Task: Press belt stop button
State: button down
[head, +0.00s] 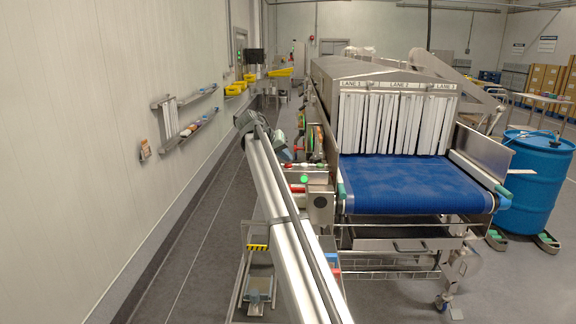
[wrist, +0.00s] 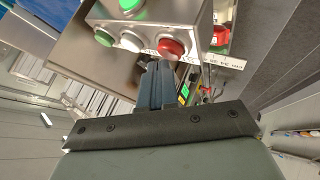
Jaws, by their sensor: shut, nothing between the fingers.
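A steel control box (wrist: 155,14) fills the top of the wrist view. On its face are a green button (wrist: 104,38), a white button (wrist: 131,42) and a red button (wrist: 171,47). A lit green dome (wrist: 130,4) sits above them. Small labels by the buttons are mostly unreadable. My gripper (wrist: 158,66) is shut and empty, its blue-grey fingertips pointing at the box just below the white and red buttons. I cannot tell whether they touch it. In the head view a lit green lamp (head: 304,180) shows beside the conveyor, near my arm.
Another red button (wrist: 219,35) with a white label is right of the box. In the head view, the blue conveyor belt (head: 405,182) leads into a tunnel behind white strip curtains (head: 395,122). A blue drum (head: 535,180) stands at right. The left floor is mostly clear beside the wall.

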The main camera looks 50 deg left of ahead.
aim_at(286, 164)
jog(key=shift+f, duration=0.5)
dwell(0.5)
jog(key=shift+r, duration=1)
jog(key=shift+r, duration=2.5)
jog(key=shift+d+f, duration=0.1)
